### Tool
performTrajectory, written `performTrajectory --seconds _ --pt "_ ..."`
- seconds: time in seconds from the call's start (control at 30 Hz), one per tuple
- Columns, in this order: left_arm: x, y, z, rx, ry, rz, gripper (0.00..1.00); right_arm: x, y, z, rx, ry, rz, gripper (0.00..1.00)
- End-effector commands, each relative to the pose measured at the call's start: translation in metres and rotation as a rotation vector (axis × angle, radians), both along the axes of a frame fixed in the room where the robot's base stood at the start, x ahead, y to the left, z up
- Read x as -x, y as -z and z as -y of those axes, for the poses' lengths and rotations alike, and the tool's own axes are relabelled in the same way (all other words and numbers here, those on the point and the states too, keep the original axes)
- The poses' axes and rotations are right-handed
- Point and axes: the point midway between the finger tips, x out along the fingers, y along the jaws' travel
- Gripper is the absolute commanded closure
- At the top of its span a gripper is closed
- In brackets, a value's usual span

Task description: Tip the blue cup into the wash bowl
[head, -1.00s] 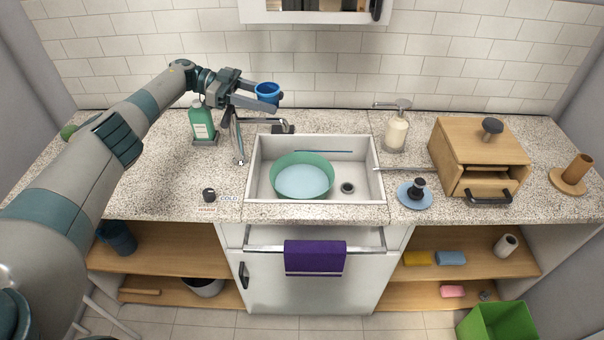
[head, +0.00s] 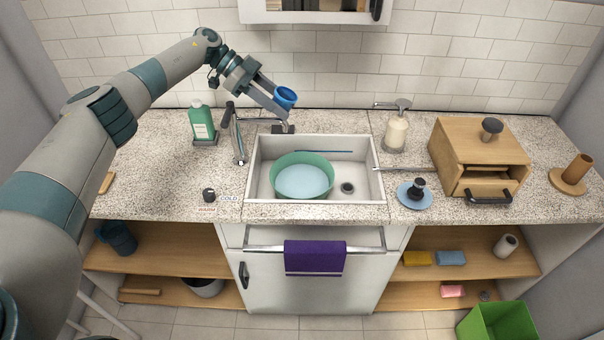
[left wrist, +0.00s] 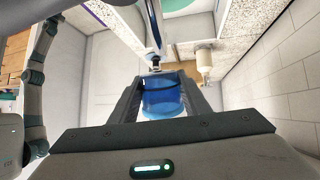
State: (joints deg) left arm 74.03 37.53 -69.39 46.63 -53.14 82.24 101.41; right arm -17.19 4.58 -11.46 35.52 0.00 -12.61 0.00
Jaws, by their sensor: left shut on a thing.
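The blue cup (head: 285,97) is held in the air behind the sink, in front of the tiled wall. My left gripper (head: 279,104) is shut on it. In the head view the cup is tilted, its open mouth leaning toward the right and the camera. The left wrist view also shows the cup (left wrist: 163,98) between my fingers. The wash bowl (head: 302,177) is green with a pale blue inside and sits in the left part of the sink. The cup is above and behind the bowl, apart from it. My right gripper is out of view.
The tap (head: 238,135) stands behind the sink's left corner, below my left gripper. A green bottle (head: 201,122) is to its left. A soap dispenser (head: 396,130) and a wooden box (head: 478,155) stand right. The front left counter is mostly clear.

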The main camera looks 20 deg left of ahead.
Motion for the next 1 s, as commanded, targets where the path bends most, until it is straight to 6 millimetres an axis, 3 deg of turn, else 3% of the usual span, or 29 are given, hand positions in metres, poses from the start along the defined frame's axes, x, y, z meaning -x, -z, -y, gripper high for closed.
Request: performTrajectory --seconds 0.6,1.0 --pt "-0.006 0.001 0.02 -0.289 0.001 -0.088 0.8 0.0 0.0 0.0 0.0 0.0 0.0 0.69" --pt "-0.006 0.001 0.02 -0.31 0.0 -0.096 0.8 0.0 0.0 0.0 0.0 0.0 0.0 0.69"
